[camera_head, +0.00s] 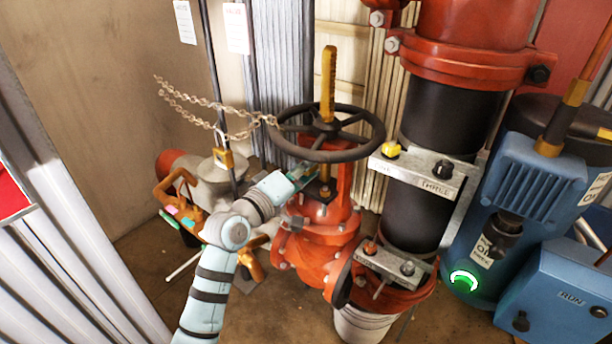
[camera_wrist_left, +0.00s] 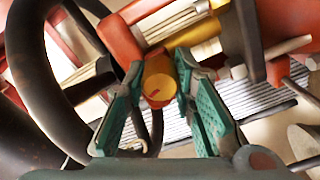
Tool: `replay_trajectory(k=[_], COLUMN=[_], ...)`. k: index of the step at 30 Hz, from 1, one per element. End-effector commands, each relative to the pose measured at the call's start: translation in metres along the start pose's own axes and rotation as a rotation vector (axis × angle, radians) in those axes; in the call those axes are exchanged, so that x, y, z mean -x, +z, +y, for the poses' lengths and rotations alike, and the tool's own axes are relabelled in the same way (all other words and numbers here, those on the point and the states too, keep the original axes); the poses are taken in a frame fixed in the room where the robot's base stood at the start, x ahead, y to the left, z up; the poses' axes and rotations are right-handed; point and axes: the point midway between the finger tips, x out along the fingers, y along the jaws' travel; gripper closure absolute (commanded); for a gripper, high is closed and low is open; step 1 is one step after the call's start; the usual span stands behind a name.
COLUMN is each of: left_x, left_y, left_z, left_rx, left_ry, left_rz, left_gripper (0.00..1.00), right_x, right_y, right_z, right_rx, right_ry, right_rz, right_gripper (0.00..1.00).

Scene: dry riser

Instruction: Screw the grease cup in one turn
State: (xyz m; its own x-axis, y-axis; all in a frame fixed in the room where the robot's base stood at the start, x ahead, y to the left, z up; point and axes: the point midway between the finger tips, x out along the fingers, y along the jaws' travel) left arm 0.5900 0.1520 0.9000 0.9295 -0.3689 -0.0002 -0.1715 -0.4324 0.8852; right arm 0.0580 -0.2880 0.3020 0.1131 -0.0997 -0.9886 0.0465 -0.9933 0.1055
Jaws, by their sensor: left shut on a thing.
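The grease cup (camera_wrist_left: 158,80) is a round yellow cap with a small red mark on its face, seen in the left wrist view. My left gripper (camera_wrist_left: 160,72) has its two green fingers on either side of the cap and is shut on it. In the head view my left gripper (camera_head: 304,174) reaches in under the black handwheel (camera_head: 345,153), beside the stem of the red valve (camera_head: 325,215). The cup is not clearly visible there, hidden by the gripper and wheel. My right gripper is not in view.
The handwheel rim passes close above my left gripper, with a chain (camera_head: 215,108) running off it to the left. A yellow stem (camera_head: 328,80) rises above the wheel. Right of the valve stands a black pipe (camera_head: 415,215) with metal brackets, then a blue pump (camera_head: 520,170).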

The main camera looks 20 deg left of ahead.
Motion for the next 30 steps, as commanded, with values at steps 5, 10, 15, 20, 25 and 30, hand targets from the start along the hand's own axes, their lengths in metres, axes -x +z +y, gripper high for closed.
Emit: replay_trajectory(k=[5, 10, 15, 20, 25, 30], left_x=[0.0000, 0.0000, -0.0001, -0.0001, -0.0001, -0.0002], left_y=[0.0009, 0.0003, -0.0001, -0.0002, -0.0003, -0.0001], left_z=[-0.0021, -0.0008, -0.0001, 0.0002, 0.0004, 0.0005], left_rx=[-0.069, -0.103, -0.111, -0.111, -0.110, -0.109], left_ry=[-0.002, -0.001, -0.001, -0.001, 0.000, 0.000], left_rz=[-0.001, 0.000, 0.000, 0.000, 0.000, 0.000], left_gripper=[1.00, 1.00, 1.00, 1.00, 0.65, 0.55], right_x=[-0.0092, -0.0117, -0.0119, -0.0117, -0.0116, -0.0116], right_y=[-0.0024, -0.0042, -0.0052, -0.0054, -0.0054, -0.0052], right_z=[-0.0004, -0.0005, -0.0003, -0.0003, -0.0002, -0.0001], right_rx=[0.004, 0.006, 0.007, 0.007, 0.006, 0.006], right_ry=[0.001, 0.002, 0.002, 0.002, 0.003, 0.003], right_rz=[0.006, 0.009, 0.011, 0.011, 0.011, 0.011], right_gripper=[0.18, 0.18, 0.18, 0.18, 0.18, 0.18])
